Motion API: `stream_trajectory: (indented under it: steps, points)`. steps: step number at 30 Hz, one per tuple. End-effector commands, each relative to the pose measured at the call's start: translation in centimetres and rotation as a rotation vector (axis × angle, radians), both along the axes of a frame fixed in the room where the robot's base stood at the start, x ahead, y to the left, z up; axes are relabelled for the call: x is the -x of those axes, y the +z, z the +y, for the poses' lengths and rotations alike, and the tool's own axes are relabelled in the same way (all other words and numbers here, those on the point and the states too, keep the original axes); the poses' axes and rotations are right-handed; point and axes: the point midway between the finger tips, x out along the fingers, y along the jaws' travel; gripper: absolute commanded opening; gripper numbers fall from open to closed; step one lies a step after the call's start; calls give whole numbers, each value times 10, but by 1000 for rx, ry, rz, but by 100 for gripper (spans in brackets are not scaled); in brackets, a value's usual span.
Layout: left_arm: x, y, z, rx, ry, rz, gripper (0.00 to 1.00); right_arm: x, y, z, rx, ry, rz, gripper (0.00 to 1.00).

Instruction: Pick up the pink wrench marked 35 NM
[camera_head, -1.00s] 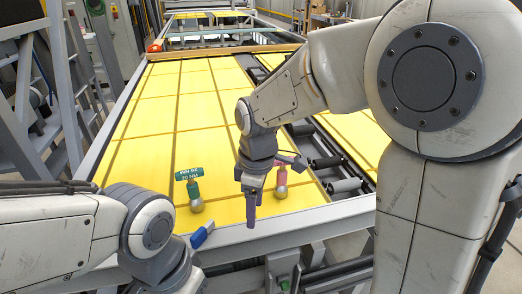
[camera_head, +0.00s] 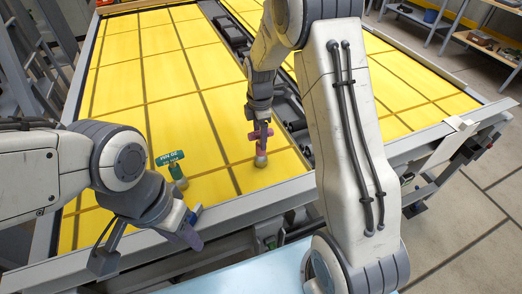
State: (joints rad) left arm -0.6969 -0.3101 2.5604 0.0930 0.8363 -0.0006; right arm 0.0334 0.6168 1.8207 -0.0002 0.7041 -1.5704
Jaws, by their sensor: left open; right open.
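The pink wrench (camera_head: 264,146) stands upright on the yellow surface near its front edge, with a round metal ball at its foot. Its label cannot be read, as my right gripper covers its upper part. My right gripper (camera_head: 261,128) is open, pointing down at the pink wrench, with its fingers at the pink body; whether they touch cannot be told. A green wrench (camera_head: 170,160) with a label plate, seemingly reading 20 NM, stands to the left on a similar ball.
The yellow panelled table (camera_head: 200,110) has a grey front rail (camera_head: 240,208). A dark roller gap (camera_head: 290,112) runs just right of the pink wrench. A small blue object (camera_head: 196,210) lies by the rail, partly behind my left gripper. The yellow panels further back are clear.

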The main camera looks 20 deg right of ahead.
Motion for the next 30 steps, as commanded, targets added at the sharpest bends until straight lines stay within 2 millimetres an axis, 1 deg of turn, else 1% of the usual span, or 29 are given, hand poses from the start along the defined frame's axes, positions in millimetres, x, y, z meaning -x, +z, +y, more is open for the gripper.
stream_trajectory:
  steps: [1, 3, 6, 9, 14, 15, 17, 18, 20, 21, 30]
  points:
    - [0, 12, 0, 0, -1, 0, 48, 3, -4, -1, 0, -1, 7, 67]
    - [0, 15, 0, 1, -2, -1, 48, 3, -16, -2, 0, -1, 7, 67]
    - [0, 17, 0, 1, -3, -1, 48, 2, -27, -2, 0, -2, 3, 67]
    - [0, 17, 0, 0, -3, 0, 48, 2, -32, -3, 0, -3, 2, 67]
    - [0, 17, 0, 0, -3, 0, 48, 2, -33, -3, 0, -4, 0, 67]
    - [0, 17, 0, 0, -3, 0, 48, 2, -33, -3, 0, -4, 0, 64]
    - [0, 17, 0, 0, -3, 0, 48, 2, -33, -3, 0, -4, 0, 41]
    - [0, 17, 0, 0, -3, 0, 48, 2, -33, -3, 0, -4, 0, 25]
    - [0, 17, 0, 0, -3, 0, 48, 2, -33, -3, 0, -5, 0, 2]
    - [0, 17, 0, 0, -3, 0, 48, 2, -32, -4, 0, -5, 0, 0]
    - [0, 17, 0, 0, -3, 0, 48, 2, -32, -4, 0, -5, 0, 0]
